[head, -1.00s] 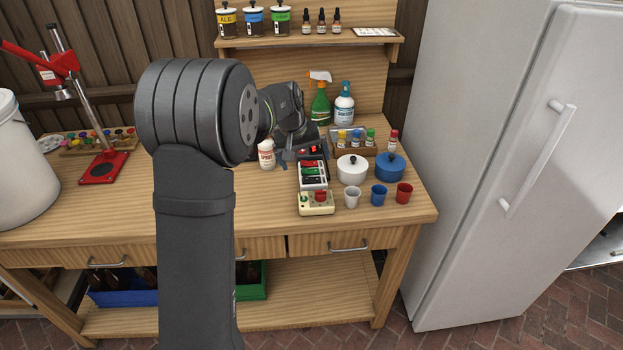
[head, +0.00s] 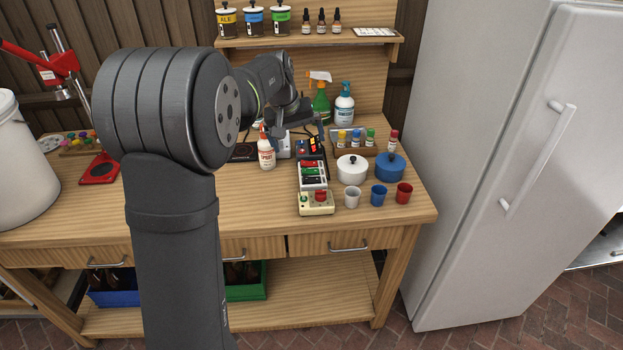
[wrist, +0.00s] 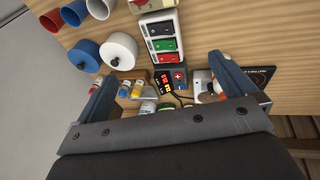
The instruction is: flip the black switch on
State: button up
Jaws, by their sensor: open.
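A white switch box (head: 313,175) with a row of coloured rockers, red and green among dark ones, lies on the bench in the head view. It also shows at the top centre of the wrist view (wrist: 161,42).
A beige box with a red button (head: 317,203) is in front. White (head: 352,172) and blue (head: 390,168) lidded pots and several cups stand right. A white bottle (head: 266,154) stands left.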

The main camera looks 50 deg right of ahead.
jog(key=shift+v, duration=1.2)
jog(key=shift+c, duration=0.2)
